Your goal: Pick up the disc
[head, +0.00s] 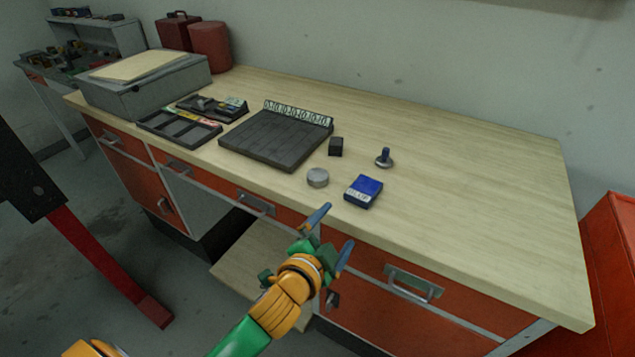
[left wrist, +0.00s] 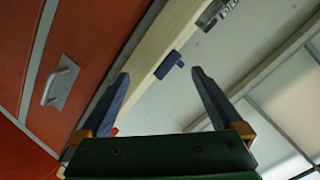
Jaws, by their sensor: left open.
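A small round grey metal disc (head: 318,177) lies flat near the front edge of the wooden bench top (head: 470,205) in the head view. My left gripper (head: 337,226) is open and empty. It is in front of the bench edge, below and slightly right of the disc in the picture, and apart from it. In the left wrist view the open fingers (left wrist: 160,78) have nothing between their tips. I cannot make out the disc in that view. My right gripper is not in view.
A blue box (head: 363,191) lies just right of the disc; it also shows in the left wrist view (left wrist: 168,65). A black block (head: 335,146), a bolt-like piece (head: 384,158) and a dark slatted board (head: 270,140) are behind. The bench's right side is clear.

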